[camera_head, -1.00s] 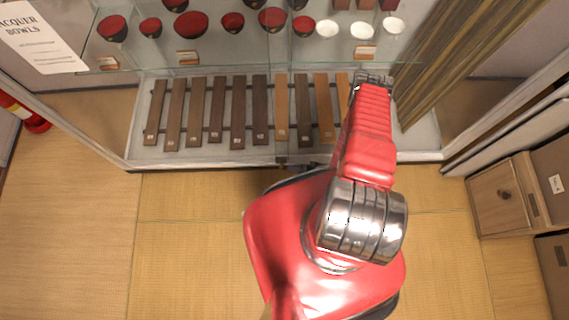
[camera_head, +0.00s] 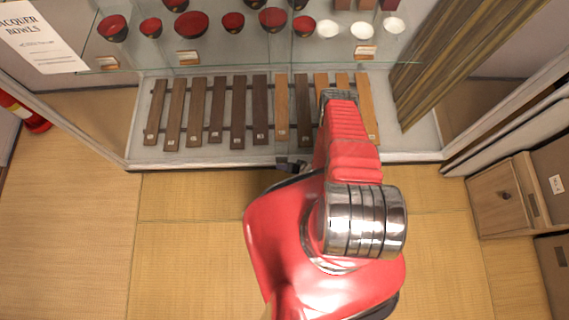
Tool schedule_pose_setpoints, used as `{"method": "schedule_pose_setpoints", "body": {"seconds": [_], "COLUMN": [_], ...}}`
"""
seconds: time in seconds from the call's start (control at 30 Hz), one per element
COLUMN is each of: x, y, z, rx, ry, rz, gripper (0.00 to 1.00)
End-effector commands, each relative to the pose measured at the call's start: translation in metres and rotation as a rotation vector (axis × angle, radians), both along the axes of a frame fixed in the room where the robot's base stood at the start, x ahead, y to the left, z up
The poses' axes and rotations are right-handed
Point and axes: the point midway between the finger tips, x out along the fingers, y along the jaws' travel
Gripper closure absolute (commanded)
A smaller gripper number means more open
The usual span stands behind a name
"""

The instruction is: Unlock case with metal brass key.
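The glass display case (camera_head: 200,163) stands in front of me, with its pale front sill running across the picture. A small dark metal part (camera_head: 291,164) shows at the sill, just left of my red arm. I cannot see whether the fingers are open or shut. The lock is not clear, and no brass key can be made out.
The case holds red and black bowls (camera_head: 192,23), white bowls (camera_head: 362,30) and a row of wooden slats (camera_head: 238,112). A wooden drawer unit (camera_head: 497,200) stands at the right, and a red extinguisher (camera_head: 30,118) at the left. The tatami floor (camera_head: 190,245) is clear.

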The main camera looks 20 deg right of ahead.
Motion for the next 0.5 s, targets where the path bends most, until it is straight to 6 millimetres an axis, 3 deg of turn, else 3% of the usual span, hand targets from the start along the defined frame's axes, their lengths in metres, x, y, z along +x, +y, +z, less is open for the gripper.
{"method": "schedule_pose_setpoints", "body": {"seconds": [0.13, 0.5], "x": [-0.0003, -0.0005], "y": [-0.0001, -0.0003], "z": [0.0, 0.0001], "rx": [0.0, 0.0], "ry": [0.0, 0.001], "rz": [0.0, -0.001], "gripper": [0.77, 1.0]}}
